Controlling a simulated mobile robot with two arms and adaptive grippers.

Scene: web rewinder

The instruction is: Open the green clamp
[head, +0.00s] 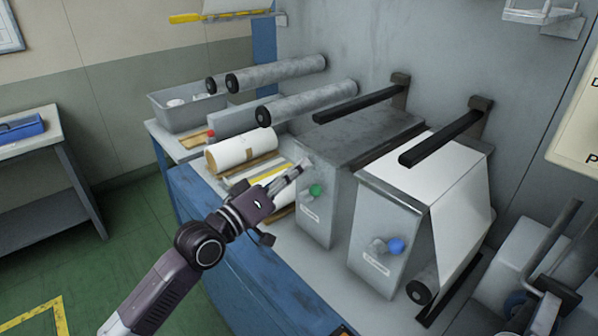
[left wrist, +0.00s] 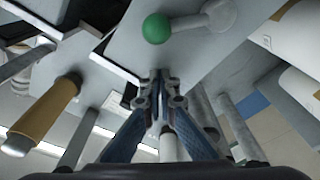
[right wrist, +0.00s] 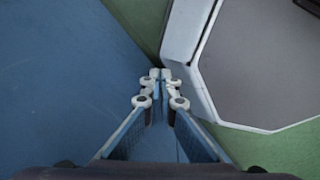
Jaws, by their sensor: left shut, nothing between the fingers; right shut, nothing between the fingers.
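The green clamp shows as a green ball knob (head: 316,191) on a short grey lever, on the front of the left grey metal box (head: 318,222). In the left wrist view the green knob (left wrist: 156,28) and its lever (left wrist: 190,24) stand beyond my fingertips, with a gap between. My left gripper (head: 304,164) is shut and empty, just above and left of the knob in the head view; it also shows in the left wrist view (left wrist: 158,88). My right gripper (right wrist: 161,76) is shut and empty, over a blue surface, and not visible in the head view.
A similar box with a blue knob (head: 396,246) and white web (head: 425,165) stands to the right. Rollers (head: 310,101) and black bars (head: 445,133) jut above. A paper roll (head: 241,150) and grey bin (head: 187,106) lie left. Green floor (head: 110,258) is open at left.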

